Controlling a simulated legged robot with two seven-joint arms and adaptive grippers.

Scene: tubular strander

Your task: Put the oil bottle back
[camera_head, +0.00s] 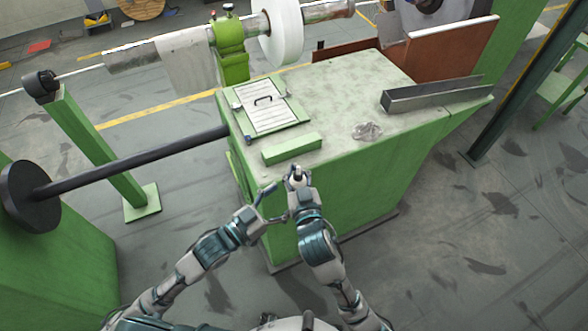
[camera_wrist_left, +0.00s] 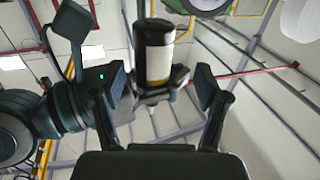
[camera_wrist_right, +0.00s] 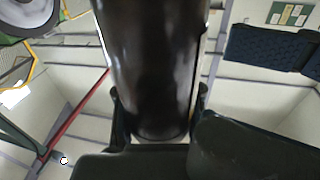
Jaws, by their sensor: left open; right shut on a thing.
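The oil bottle (camera_wrist_left: 153,50) is dark with a pale label in the left wrist view. It is a small pale-topped shape in the head view, at the near edge of the green machine's top. My right gripper (camera_head: 297,182) is shut on it; the dark bottle fills the middle of the right wrist view (camera_wrist_right: 155,65). My left gripper (camera_head: 272,203) is open, lower and just left of the right one. In the left wrist view its two fingers stand apart on either side of the bottle, without visible contact. The bottle's lower part is hidden in the head view.
The green machine top (camera_head: 335,98) lies just beyond my grippers. It carries a green block (camera_head: 291,148), a white hatch plate (camera_head: 264,112), a crumpled clear item (camera_head: 367,131) and a metal channel (camera_head: 430,94). A dark shaft (camera_head: 130,163) runs along the left.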

